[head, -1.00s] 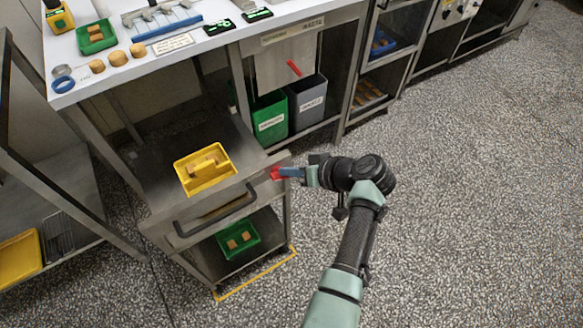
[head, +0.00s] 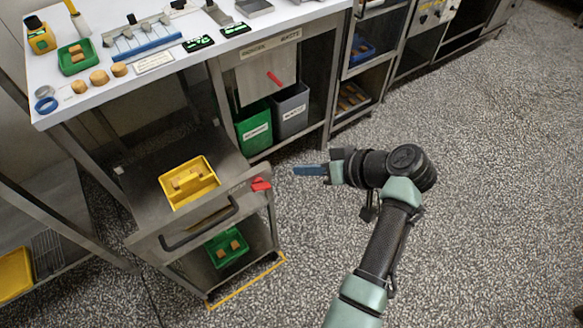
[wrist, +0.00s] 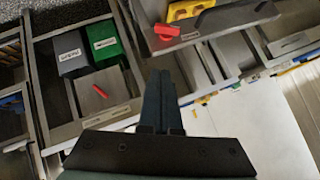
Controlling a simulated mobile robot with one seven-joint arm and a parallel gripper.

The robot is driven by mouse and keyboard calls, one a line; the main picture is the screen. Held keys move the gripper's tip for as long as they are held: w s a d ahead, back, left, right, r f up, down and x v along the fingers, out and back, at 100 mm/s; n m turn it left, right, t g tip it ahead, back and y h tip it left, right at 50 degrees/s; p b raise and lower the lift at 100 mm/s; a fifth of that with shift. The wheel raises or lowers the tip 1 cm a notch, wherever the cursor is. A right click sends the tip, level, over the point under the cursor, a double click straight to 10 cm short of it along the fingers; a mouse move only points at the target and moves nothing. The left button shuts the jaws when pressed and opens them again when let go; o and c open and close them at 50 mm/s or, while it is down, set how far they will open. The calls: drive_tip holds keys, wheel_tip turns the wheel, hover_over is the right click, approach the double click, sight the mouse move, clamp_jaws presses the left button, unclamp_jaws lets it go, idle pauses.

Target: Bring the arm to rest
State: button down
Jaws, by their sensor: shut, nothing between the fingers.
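My gripper (head: 309,170) is shut and empty, its blue fingers pointing left over the floor. It is apart from the steel cart (head: 152,247) to its left. A red piece (head: 261,185) sits at the right end of the cart's front edge, a short gap from the fingertips. In the wrist view my gripper (wrist: 161,78) shows its fingers pressed together, and the red piece (wrist: 167,30) is beyond the fingertips.
A yellow tray (head: 170,199) stands on the cart, and a green tray (head: 222,261) is on its lower shelf. Green (head: 254,132) and grey (head: 291,108) bins stand under the white worktop (head: 185,71). Open speckled floor (head: 480,180) lies to the right.

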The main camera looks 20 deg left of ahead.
drive_tip(key=shift+s+d+r, duration=0.1)
drive_tip(key=shift+d+r, duration=0.1)
drive_tip(key=shift+r, duration=0.05)
idle(0.4)
